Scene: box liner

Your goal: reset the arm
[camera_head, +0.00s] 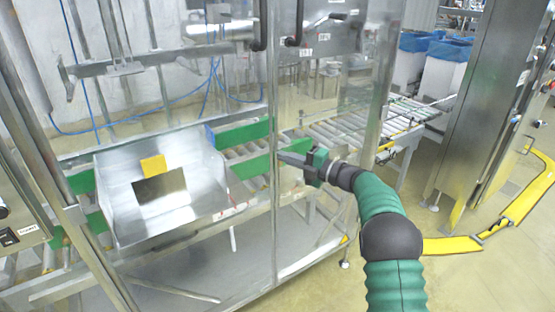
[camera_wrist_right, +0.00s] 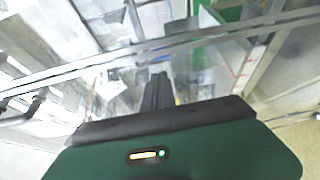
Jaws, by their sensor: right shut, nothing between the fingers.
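My right arm, with a green ribbed sleeve, comes up from the bottom right of the head view. My right gripper (camera_head: 284,157) is shut and empty, pointing left, in front of the clear panel and metal post of the machine frame. In the right wrist view, its dark fingers (camera_wrist_right: 158,92) are together, with glass and metal bars beyond them. I cannot tell whether the fingertips touch the panel. My left gripper is not in the head view.
A metal chute (camera_head: 118,190) with a yellow tab (camera_head: 153,165) stands inside the frame at left. A roller conveyor (camera_head: 345,125) runs behind. Blue-lined bins (camera_head: 447,50) stand at the back right. A steel cabinet (camera_head: 475,110) and yellow floor guard (camera_head: 452,245) are at right. Floor between is clear.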

